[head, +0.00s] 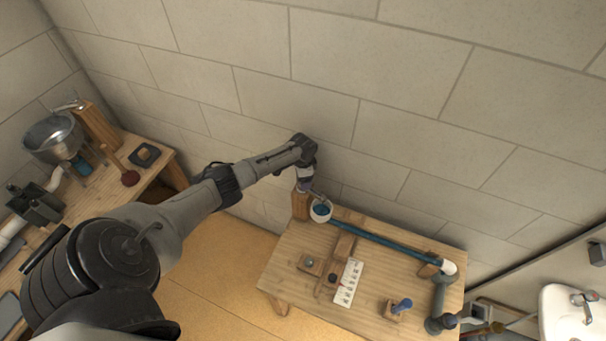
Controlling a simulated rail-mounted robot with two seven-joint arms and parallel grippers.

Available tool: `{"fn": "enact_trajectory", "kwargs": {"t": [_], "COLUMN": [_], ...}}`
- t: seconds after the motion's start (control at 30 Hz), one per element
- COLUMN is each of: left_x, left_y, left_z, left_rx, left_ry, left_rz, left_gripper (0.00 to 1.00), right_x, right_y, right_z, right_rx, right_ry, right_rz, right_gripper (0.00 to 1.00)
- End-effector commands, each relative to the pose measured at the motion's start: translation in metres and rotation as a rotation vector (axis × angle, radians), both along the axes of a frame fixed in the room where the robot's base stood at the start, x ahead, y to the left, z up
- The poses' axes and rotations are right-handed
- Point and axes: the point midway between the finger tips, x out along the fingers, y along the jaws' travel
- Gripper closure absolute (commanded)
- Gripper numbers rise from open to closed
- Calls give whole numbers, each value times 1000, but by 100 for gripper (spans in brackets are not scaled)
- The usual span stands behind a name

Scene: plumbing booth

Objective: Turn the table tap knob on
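My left arm reaches across from the left. Its gripper (312,193) points down over the back left of the wooden table (290,262), right at a round white fitting (320,212) with a blue inside. The fingers are too small to tell whether they touch anything or how far apart they are. A small blue handle (403,304) stands on a wooden block at the table's front right. I cannot tell for sure which part is the tap knob; it may be this handle or a part near the gripper. My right gripper is not in view.
A blue pipe (380,240) runs along the table's back to a white elbow (447,267) and a grey pipe piece (439,295). A white strip (348,283) lies mid-table. A bench with a metal bowl (53,137) is left; a white sink (568,315) is right. The wall is close behind.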

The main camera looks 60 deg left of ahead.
Motion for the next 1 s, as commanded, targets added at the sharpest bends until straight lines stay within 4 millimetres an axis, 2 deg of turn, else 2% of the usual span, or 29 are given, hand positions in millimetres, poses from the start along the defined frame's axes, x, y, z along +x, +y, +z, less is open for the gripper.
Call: {"fn": "enact_trajectory", "kwargs": {"t": [0.17, 0.7, 1.0], "left_x": [0, 0, 0], "left_y": [0, 0, 0], "left_z": [12, 108, 135], "left_rx": [0, 2, 0], "left_ry": [-2, -2, -1], "left_rz": [-1, -2, 0], "left_gripper": [24, 24, 24], "right_x": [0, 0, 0], "right_y": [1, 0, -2], "right_z": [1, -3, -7], "right_rx": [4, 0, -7], "right_ry": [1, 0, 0], "right_rz": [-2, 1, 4], "right_gripper": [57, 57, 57]}}
